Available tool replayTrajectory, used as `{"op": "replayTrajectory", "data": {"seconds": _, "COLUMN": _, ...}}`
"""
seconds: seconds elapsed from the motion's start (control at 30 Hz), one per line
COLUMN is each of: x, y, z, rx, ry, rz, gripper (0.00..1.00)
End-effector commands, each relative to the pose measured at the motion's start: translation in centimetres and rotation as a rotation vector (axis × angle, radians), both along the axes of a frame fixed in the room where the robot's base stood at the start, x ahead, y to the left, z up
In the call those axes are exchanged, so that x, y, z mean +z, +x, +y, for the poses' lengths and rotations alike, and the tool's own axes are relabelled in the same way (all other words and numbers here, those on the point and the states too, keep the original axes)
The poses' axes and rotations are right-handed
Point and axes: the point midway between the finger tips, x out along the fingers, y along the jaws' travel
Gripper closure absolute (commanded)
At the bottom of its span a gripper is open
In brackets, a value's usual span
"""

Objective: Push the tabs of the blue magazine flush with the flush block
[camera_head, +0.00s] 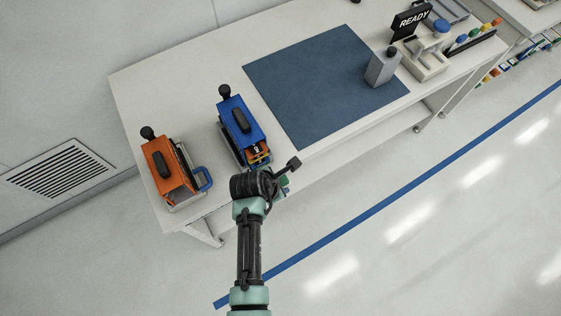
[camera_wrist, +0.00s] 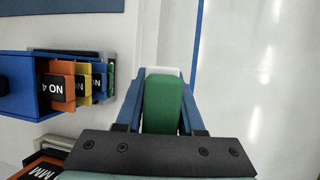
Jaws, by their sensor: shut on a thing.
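The blue magazine (camera_head: 241,122) lies on the bench with a black handle on top. In the wrist view its blue body (camera_wrist: 14,82) is at the left edge. Its tabs (camera_wrist: 78,82), orange marked NO 4, yellow, blue and green, stick out of its right end in steps; how far each stands out is hard to tell. My gripper (camera_wrist: 162,88) is shut on the flush block (camera_wrist: 162,104), a green block with a white end between my blue fingers. The block is right of the tabs, with a gap between. In the head view my wrist mostly hides it.
An orange magazine (camera_head: 168,168) with a blue loop stands to the left on the bench. A READY sign (camera_head: 411,20) stands further right. Open floor lies before the bench.

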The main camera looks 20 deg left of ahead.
Motion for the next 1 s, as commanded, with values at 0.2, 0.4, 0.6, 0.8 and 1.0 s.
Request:
{"op": "replayTrajectory", "data": {"seconds": 0.2, "x": 0.0, "y": 0.3, "z": 0.3, "rx": 0.001, "ry": 0.001, "rz": -0.002, "gripper": 1.0}}
{"op": "replayTrajectory", "data": {"seconds": 0.4, "x": 0.0, "y": 0.6, "z": 0.7, "rx": 0.001, "ry": 0.001, "rz": -0.002, "gripper": 1.0}}
{"op": "replayTrajectory", "data": {"seconds": 0.6, "x": 0.0, "y": 0.9, "z": 1.1, "rx": 0.001, "ry": 0.0, "rz": -0.002, "gripper": 1.0}}
{"op": "replayTrajectory", "data": {"seconds": 0.8, "x": 0.0, "y": 1.2, "z": 1.5, "rx": 0.001, "ry": 0.0, "rz": -0.002, "gripper": 1.0}}
{"op": "replayTrajectory", "data": {"seconds": 1.0, "x": 0.0, "y": 1.5, "z": 1.9, "rx": 0.001, "ry": 0.0, "rz": -0.002, "gripper": 1.0}}
